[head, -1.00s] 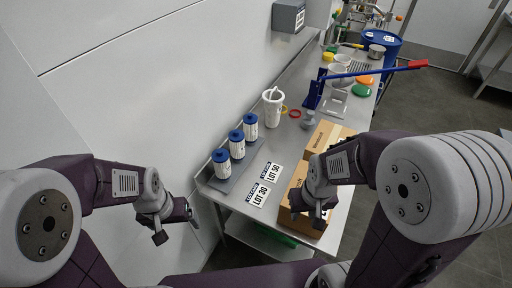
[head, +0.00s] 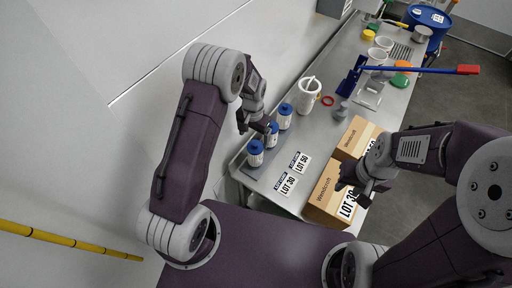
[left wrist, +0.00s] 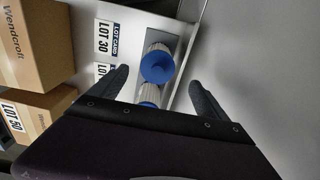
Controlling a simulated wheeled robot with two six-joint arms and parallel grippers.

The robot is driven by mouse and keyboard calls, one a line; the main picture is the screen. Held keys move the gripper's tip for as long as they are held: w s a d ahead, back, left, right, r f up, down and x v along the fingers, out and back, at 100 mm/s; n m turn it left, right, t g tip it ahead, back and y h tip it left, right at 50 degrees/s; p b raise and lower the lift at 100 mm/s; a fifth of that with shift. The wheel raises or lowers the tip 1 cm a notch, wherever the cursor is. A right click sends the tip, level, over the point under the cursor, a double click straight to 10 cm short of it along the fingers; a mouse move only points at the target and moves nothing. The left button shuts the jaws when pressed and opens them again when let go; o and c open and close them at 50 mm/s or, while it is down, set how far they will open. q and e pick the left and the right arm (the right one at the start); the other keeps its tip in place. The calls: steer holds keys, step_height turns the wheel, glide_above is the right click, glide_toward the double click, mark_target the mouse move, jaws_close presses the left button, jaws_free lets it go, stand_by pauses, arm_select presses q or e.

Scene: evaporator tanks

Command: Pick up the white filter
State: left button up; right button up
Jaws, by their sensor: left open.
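Several white pleated filters with blue caps stand in a row at the near left of the steel table: a near one (head: 255,154), a middle one (head: 272,134) and a far one (head: 285,116). My left gripper (head: 256,124) is open and empty, above the row beside the middle and far filters. In the left wrist view, one filter (left wrist: 157,66) lies just ahead between the open fingers, and another (left wrist: 148,104) is partly hidden by the gripper body. My right gripper (head: 358,184) hangs by the cardboard boxes; its jaw opening is unclear.
Two cardboard boxes (head: 324,197) stand at the table's near right. Lot cards (head: 287,184) lie between boxes and filters. A white jug (head: 309,98), a red ring (head: 328,101) and a blue press with a long lever (head: 420,70) are further back. A wall runs along the left.

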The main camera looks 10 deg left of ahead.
mark_target(255, 144)
arm_select(q)
steer(key=shift+w+d+f, duration=0.1)
steer(key=shift+w+d, duration=0.05)
steer(key=shift+f, duration=0.45)
step_height(255, 144, down, 2)
steer(key=shift+f+p, duration=0.2)
steer(key=shift+p, duration=0.3)
steer(key=shift+f, duration=0.5)
steer(key=shift+f+p, duration=0.35)
steer(key=shift+p, duration=0.05)
step_height(255, 144, down, 4)
steer(key=shift+d+r+p, duration=0.1)
steer(key=shift+p, duration=0.5)
steer(key=shift+f, duration=0.3)
steer(key=shift+r, duration=0.1)
steer(key=c, duration=1.7)
arm_select(e)
step_height(255, 144, up, 4)
steer(key=shift+f, duration=0.1)
